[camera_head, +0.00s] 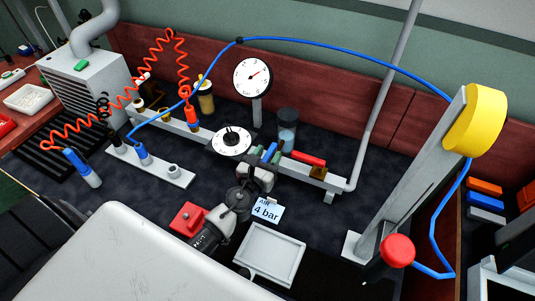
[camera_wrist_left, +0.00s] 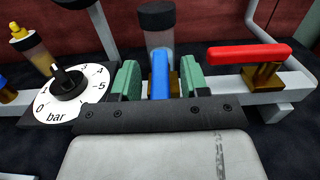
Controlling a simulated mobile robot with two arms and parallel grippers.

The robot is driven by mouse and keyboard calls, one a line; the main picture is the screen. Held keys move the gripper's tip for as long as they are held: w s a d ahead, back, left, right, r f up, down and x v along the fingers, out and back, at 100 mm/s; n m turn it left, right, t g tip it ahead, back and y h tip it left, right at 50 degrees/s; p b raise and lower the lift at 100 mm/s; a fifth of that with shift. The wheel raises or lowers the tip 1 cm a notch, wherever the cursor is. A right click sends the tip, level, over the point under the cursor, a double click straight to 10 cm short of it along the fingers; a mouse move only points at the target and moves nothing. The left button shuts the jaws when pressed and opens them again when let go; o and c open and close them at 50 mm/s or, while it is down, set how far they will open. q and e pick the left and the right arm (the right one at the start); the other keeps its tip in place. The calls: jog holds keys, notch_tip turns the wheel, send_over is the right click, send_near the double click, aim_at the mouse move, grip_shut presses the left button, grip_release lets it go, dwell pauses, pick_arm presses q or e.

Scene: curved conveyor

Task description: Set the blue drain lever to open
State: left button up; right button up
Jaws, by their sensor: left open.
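The blue drain lever (camera_head: 270,151) is at the foot of the clear filter bowl with a black cap (camera_head: 287,132), on the grey pipe rail. My left gripper (camera_head: 265,157) is at the lever. In the left wrist view the blue lever (camera_wrist_left: 160,76) stands between the two green finger pads of my left gripper (camera_wrist_left: 158,80), with a gap visible on each side. The gripper is open. The lever's lower part is hidden behind the gripper body. My right gripper is not in view.
A dial marked bar (camera_head: 232,141) sits just left of the lever. A red-handled valve (camera_head: 308,159) is to its right. A round gauge (camera_head: 253,77) stands behind. A white tray (camera_head: 270,254) and a card reading AIR 4 bar (camera_head: 266,210) lie in front.

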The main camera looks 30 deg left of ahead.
pick_arm(q)
jog(key=shift+c, duration=0.2)
grip_shut()
